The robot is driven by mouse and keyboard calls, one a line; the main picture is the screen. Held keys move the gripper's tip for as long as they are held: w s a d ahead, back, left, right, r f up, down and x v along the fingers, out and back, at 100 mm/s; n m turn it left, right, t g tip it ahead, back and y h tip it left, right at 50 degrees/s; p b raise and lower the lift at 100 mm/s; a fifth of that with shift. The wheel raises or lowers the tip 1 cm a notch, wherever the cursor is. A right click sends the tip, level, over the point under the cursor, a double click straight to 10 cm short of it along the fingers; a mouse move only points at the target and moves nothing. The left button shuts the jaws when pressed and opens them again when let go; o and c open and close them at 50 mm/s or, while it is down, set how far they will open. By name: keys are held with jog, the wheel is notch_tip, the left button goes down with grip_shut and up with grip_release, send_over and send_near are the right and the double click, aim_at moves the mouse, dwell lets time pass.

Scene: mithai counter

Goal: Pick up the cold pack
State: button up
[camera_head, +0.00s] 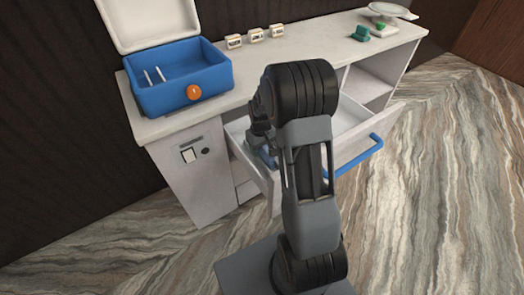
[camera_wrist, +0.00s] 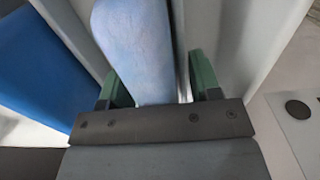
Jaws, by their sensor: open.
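The cold pack (camera_wrist: 138,40), pale blue and long, lies between the two green fingers of my gripper (camera_wrist: 158,80) in the wrist view. The fingers are open, one on each side of it. A small gap shows on the right; contact on the left I cannot tell. In the head view my gripper (camera_head: 262,140) reaches down into the open drawer (camera_head: 345,118) at its left part. A small blue patch (camera_head: 267,157) beneath it is probably the pack. My arm hides much of the drawer there.
The drawer has a blue handle (camera_head: 357,158) and high walls close around my gripper. A blue box (camera_head: 180,88) with an open white lid (camera_head: 150,20) stands on the counter (camera_head: 215,104). Several small label blocks (camera_head: 255,35), a green object (camera_head: 360,32) and a scale (camera_head: 388,10) stand further right.

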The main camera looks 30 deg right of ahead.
grip_shut()
dwell(0.5)
jog(key=shift+r, duration=0.1)
notch_tip(320, 180, up, 10)
jog(key=shift+p, duration=0.95)
